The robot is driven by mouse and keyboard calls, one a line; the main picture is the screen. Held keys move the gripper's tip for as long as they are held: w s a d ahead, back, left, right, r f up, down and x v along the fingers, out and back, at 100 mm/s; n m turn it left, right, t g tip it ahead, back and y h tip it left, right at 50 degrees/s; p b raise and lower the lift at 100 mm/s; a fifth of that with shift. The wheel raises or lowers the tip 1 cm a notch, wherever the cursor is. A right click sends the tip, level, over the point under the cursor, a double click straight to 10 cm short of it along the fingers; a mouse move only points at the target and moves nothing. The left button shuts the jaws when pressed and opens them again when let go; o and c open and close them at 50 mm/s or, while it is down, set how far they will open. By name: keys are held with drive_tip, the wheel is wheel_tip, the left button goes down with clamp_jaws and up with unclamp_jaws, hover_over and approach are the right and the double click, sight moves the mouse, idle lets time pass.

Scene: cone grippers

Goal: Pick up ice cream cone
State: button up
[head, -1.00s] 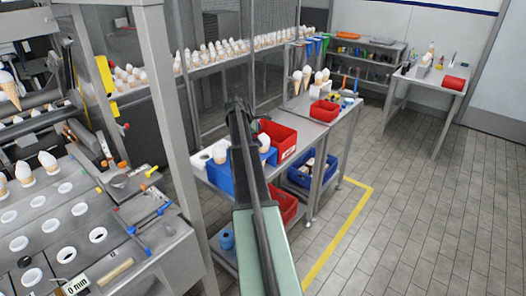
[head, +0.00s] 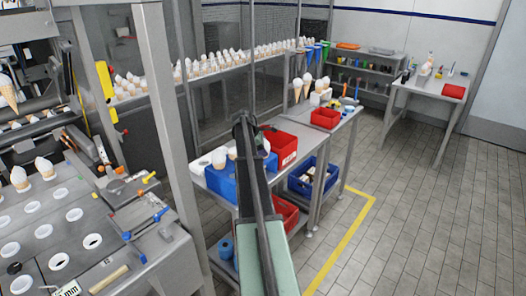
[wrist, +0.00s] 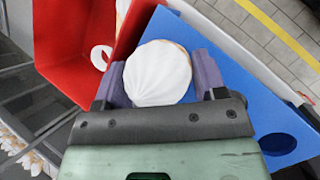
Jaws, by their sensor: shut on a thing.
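In the wrist view, an ice cream cone (wrist: 158,72) shows its white swirled top from above. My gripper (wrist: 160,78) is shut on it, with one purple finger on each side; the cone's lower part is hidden. A blue block (wrist: 235,95) lies below and to the right, with a round dark hole showing. In the head view, the blue block (head: 221,183) stands on the metal table, with a white top (head: 219,158) at its left. My arm hides most of the gripper there. I cannot tell whether the held cone's tip is clear of the block.
A red bin (wrist: 75,45) stands close on the left in the wrist view; it also shows in the head view (head: 282,149). A blue crate (head: 314,178) sits on the lower shelf. A metal post (head: 165,130) stands left of the table. Floor on the right is free.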

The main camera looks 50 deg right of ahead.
drive_tip(key=shift+r, duration=0.15)
wheel_tip(320, 180, up, 20)
drive_tip(key=p, duration=2)
